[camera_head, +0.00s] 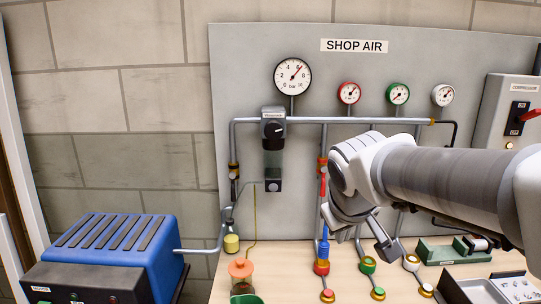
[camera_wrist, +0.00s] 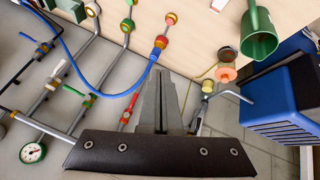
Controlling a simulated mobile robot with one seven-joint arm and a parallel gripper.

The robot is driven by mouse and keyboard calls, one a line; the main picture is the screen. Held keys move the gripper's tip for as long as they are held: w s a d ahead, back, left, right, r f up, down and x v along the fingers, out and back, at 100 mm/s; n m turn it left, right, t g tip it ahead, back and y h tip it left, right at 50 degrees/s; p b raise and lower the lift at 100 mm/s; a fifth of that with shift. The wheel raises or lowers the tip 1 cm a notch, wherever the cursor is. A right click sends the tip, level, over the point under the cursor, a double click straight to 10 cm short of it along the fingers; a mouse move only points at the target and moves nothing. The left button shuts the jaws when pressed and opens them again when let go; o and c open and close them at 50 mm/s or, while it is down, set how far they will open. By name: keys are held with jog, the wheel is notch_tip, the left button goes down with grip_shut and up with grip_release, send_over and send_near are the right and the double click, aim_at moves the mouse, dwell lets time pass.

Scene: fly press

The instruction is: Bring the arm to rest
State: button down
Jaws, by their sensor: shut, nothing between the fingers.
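My gripper (camera_wrist: 160,82) shows in the wrist view, its two grey fingers together and nothing between them. The fingers point toward the panel's pipework and bench. In the head view my arm reaches in from the right edge, in front of the SHOP AIR panel (camera_head: 230,75). Its end bends down before the lower pipes, and the fingertips are hard to make out there. A blue hose (camera_wrist: 88,88) runs near the fingers in the wrist view; I cannot tell how close.
A blue dryer-like box (camera_head: 105,245) stands at the left. A grey box with a red lever (camera_head: 530,114) is at the right. The wall at upper left is clear.

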jog(key=s+f+m, duration=0.1)
jog(key=s+f, duration=0.1)
jog(key=s, duration=0.6)
jog(key=s+f+m+g+y, duration=0.1)
jog(key=s+m, duration=0.1)
jog(key=s, duration=0.6)
jog(key=shift+s+d+f+m+y, duration=0.15)
jog(key=shift+d+f+m+y, duration=0.15)
jog(key=shift+d+f, duration=0.1)
